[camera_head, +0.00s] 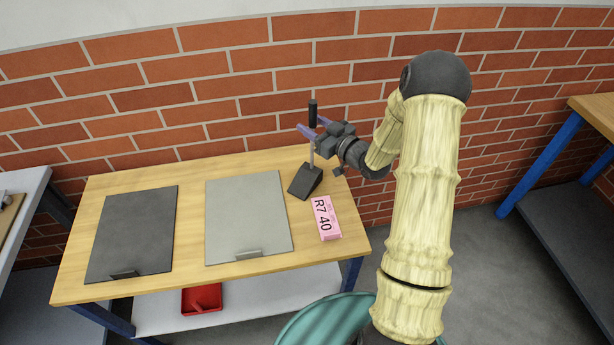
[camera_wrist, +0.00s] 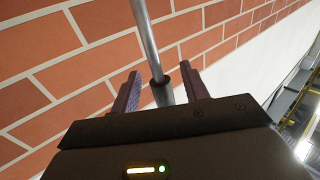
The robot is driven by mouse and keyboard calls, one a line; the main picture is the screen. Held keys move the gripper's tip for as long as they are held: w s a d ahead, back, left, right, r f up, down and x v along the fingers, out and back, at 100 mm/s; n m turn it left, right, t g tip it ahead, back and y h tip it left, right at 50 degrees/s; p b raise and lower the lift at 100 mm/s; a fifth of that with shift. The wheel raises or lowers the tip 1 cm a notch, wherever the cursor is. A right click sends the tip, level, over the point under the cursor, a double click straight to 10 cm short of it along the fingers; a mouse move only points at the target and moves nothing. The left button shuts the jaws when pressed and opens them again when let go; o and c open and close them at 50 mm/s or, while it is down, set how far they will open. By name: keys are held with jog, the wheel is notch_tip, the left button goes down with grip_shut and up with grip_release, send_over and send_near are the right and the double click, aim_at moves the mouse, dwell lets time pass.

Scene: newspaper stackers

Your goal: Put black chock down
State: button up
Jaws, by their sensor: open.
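The black chock (camera_head: 306,181) is a dark wedge with an upright grey rod and a black grip on top. It appears to rest on the wooden table (camera_head: 150,283), near the back right corner, behind the pink block. My gripper (camera_head: 312,128) is at the upper part of the rod, just below the black grip. Its fingers are open, one on each side of the rod. In the wrist view the rod (camera_wrist: 147,38) runs between the open fingers of my gripper (camera_wrist: 159,82), with gaps beside it. The wedge is not visible in that view.
A pink block (camera_head: 326,218) marked R7 40 lies in front of the chock. A grey board (camera_head: 247,215) and a black board (camera_head: 132,232) with clips lie to the left. A red tray (camera_head: 202,299) sits on the lower shelf. A brick wall (camera_head: 230,90) stands close behind.

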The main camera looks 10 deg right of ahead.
dwell(0.5)
grip_shut()
jog(key=shift+r, duration=0.1)
dwell(1.2)
